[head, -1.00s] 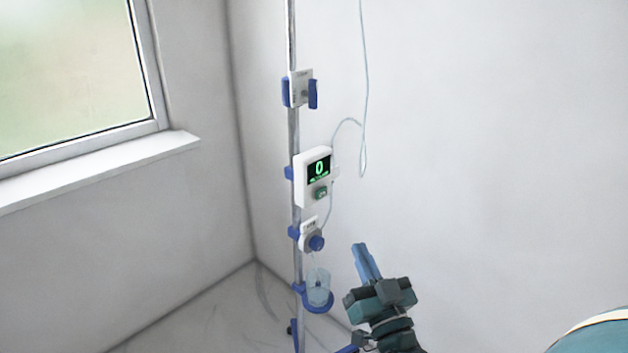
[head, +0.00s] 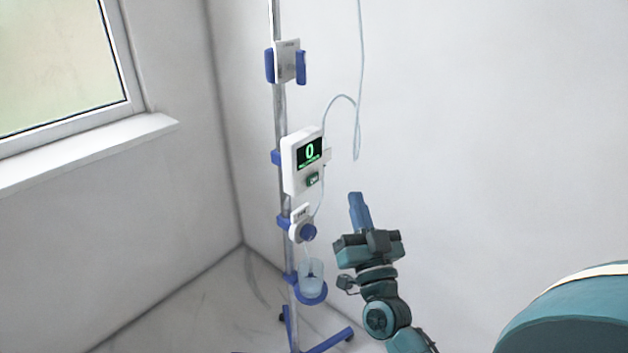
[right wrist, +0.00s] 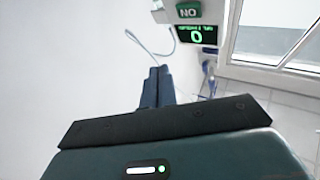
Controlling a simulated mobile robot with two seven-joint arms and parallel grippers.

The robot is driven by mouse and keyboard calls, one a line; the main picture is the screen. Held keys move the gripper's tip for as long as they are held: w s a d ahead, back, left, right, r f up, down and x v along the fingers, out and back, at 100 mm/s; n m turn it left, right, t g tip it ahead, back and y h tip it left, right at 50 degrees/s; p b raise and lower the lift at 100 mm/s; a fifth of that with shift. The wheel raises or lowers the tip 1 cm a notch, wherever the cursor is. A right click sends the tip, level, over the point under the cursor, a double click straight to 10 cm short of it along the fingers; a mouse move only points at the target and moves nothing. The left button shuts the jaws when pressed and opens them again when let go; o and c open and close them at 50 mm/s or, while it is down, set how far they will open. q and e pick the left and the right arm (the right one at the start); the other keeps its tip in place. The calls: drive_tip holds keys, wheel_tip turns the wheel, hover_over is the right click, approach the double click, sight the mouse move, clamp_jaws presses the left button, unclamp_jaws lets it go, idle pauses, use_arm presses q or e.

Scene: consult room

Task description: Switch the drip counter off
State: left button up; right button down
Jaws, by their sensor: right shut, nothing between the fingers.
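The drip counter (head: 290,163) is a white box clamped to the metal pole. Its dark screen (head: 310,152) shows a green 0, and below it is a green switch (head: 313,179). In the right wrist view the switch (right wrist: 188,11) reads ON upside down, near the lit screen (right wrist: 196,35). My right gripper (head: 355,197) is shut and empty, to the right of the counter and a little lower in the head view, apart from it. Its fingertips (right wrist: 158,71) also show in the right wrist view. My left gripper is not in view.
Below the counter, the pole carries a white unit with a blue knob (head: 308,232) and a clear cup (head: 311,275) in a blue ring. A holder (head: 287,62) is above. A thin tube (head: 358,90) hangs by the wall. Space right of my gripper is clear.

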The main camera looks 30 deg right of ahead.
sight(318, 173)
drive_tip(key=w+a, duration=0.2)
drive_tip(key=w, duration=0.4)
drive_tip(key=shift+w+a, duration=0.15)
drive_tip(key=shift+a, duration=0.15)
idle(1.1)
idle(0.7)
drive_tip(key=shift+w+a, duration=0.15)
drive_tip(key=shift+w, duration=0.2)
drive_tip(key=shift+w+a, duration=0.15)
drive_tip(key=shift+w, duration=0.25)
idle(0.5)
drive_tip(key=shift+s, duration=0.1)
drive_tip(key=shift+s+d, duration=0.3)
drive_tip(key=shift+s, duration=0.4)
